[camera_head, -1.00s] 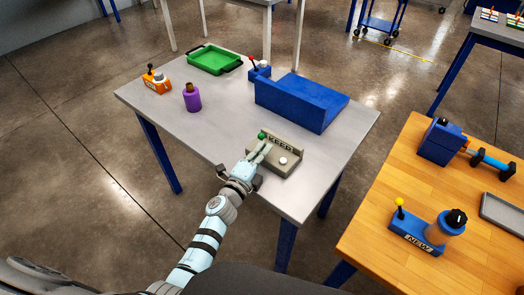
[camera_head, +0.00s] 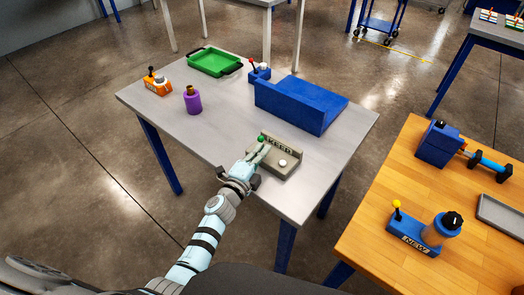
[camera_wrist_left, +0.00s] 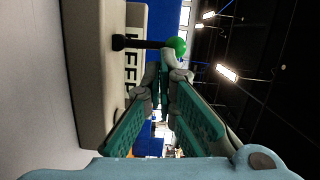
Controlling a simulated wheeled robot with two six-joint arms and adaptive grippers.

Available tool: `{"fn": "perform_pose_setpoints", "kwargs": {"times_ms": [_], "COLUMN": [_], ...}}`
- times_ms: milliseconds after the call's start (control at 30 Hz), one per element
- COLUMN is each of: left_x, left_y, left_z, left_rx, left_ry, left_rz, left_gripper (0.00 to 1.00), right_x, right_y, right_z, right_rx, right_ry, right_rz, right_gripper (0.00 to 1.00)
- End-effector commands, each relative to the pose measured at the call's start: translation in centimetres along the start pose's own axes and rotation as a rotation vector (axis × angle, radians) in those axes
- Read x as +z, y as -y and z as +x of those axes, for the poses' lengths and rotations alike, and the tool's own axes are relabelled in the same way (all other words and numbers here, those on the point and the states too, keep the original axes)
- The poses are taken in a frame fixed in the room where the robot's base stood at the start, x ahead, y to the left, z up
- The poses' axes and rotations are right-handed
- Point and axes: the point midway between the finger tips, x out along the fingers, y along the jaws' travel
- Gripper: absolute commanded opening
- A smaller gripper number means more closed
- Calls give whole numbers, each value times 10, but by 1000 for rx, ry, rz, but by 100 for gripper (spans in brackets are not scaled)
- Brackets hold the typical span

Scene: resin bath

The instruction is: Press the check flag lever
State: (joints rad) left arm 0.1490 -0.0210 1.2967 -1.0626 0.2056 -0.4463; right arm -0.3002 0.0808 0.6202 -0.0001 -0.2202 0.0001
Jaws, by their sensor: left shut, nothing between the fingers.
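A beige-grey box (camera_head: 292,150) with dark lettering, seemingly "KEEP", stands at the front edge of the grey table. It has a white knob (camera_head: 283,163) and a lever with a green ball (camera_head: 261,138). In the left wrist view, the lever's black rod (camera_wrist_left: 145,43) sticks out from the lettered face and ends in the green ball (camera_wrist_left: 179,46). My left gripper (camera_head: 263,149) is shut and empty, its fingertips (camera_wrist_left: 175,75) close to the ball and overlapping its edge in the wrist view. I cannot tell whether they touch. My right gripper is out of view.
The grey table (camera_head: 225,130) also holds a blue angled block (camera_head: 300,102), a purple bottle (camera_head: 192,102), a green tray (camera_head: 214,62), an orange lever box (camera_head: 157,86) and a blue red-lever box (camera_head: 259,73). A wooden table (camera_head: 385,190) stands right, with a yellow-knobbed lever box (camera_head: 405,236) marked "NEW".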

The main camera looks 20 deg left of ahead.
Motion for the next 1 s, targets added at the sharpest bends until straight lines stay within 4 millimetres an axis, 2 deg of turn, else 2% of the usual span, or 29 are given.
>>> {"fn": "perform_pose_setpoints", "kwargs": {"times_ms": [367,800,1000], "left_x": [3,14,19], "left_y": [5,13,11], "left_z": [1,3,4], "left_rx": [15,63,70], "left_ry": [1,0,0], "left_rz": [-78,-324,-356], "left_gripper": [0,0,0], "right_x": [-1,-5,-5], "right_y": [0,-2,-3], "right_z": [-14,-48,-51], "right_rx": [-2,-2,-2], "right_ry": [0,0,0], "right_rz": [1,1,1], "right_gripper": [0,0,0]}}
